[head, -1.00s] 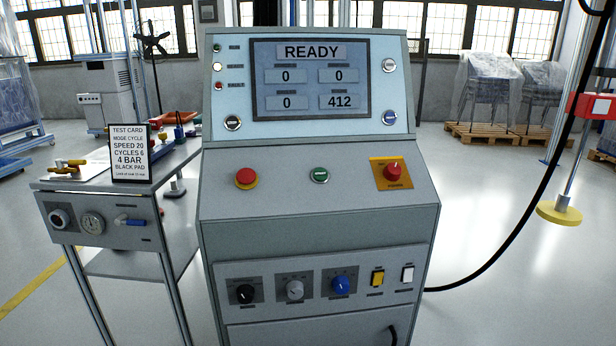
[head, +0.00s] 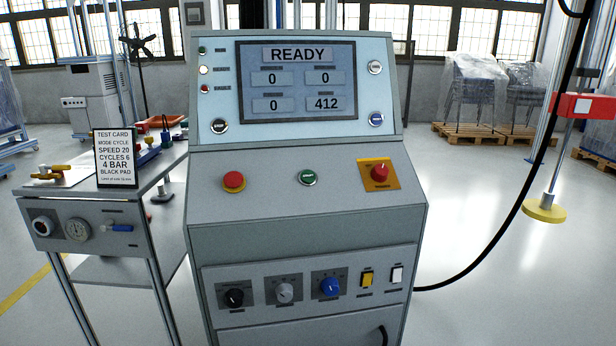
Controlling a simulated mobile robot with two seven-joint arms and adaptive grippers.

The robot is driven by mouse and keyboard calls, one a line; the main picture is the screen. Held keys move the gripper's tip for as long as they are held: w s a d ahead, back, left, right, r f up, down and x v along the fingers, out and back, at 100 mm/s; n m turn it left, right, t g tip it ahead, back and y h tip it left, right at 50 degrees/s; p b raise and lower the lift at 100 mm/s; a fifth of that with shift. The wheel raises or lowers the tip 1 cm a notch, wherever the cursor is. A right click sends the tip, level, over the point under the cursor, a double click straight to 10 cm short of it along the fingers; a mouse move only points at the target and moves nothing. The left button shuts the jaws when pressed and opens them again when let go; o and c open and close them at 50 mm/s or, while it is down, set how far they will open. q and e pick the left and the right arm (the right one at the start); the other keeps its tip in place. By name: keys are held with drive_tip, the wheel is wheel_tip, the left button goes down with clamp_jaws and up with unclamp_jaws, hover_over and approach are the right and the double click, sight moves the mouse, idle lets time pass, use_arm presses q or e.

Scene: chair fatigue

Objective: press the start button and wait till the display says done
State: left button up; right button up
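The control console (head: 310,225) stands in the middle of the head view. Its display (head: 297,82) reads READY, with fields 0, 0, 0 and 412. The green start button (head: 308,178) is in the middle of the sloped panel; its small label is hard to read. A red mushroom button (head: 234,181) on a yellow ring is to its left. A red rotary switch (head: 380,174) on a yellow plate is to its right. Neither of my grippers shows in the view, and nothing covers the panel.
A side table (head: 95,205) with a gauge, a blue-handled valve and a test card (head: 115,157) stands at the left. A black cable (head: 495,250) curves from the console's right side. Lower knobs (head: 283,291) and rocker switches (head: 367,279) sit on the front. Open floor lies at right.

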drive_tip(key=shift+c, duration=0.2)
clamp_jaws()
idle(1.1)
